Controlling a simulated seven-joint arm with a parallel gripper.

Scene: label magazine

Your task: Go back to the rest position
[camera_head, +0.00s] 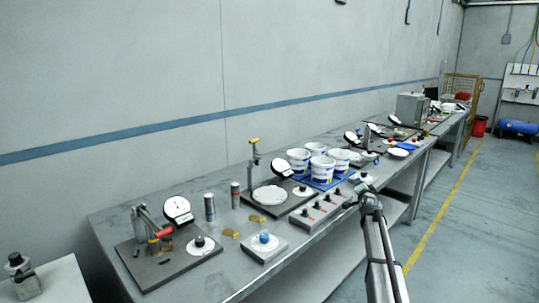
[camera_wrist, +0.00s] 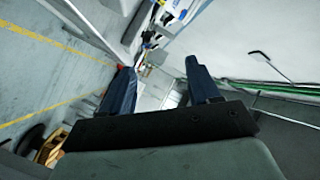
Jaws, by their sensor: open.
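My gripper (camera_head: 361,184) is at the end of my arm, over or beside the front edge of the long grey workbench (camera_head: 314,246) in the head view. In the wrist view my gripper (camera_wrist: 160,85) shows its two dark fingers spread apart, with nothing between them. It is tilted, so the wrist view looks along the bench, the floor and the wall at a slant. The nearest bench items to it are a grey box with several black knobs (camera_head: 322,208) and a small dial fixture behind it. Whether it touches anything cannot be told.
White and blue tubs (camera_head: 321,168) stand on a blue tray behind my gripper. A press stand (camera_head: 254,165), dial gauges (camera_head: 177,209) and two cylinders (camera_head: 210,206) stand further left. The floor (camera_head: 450,240) right of the bench is free, with a yellow line.

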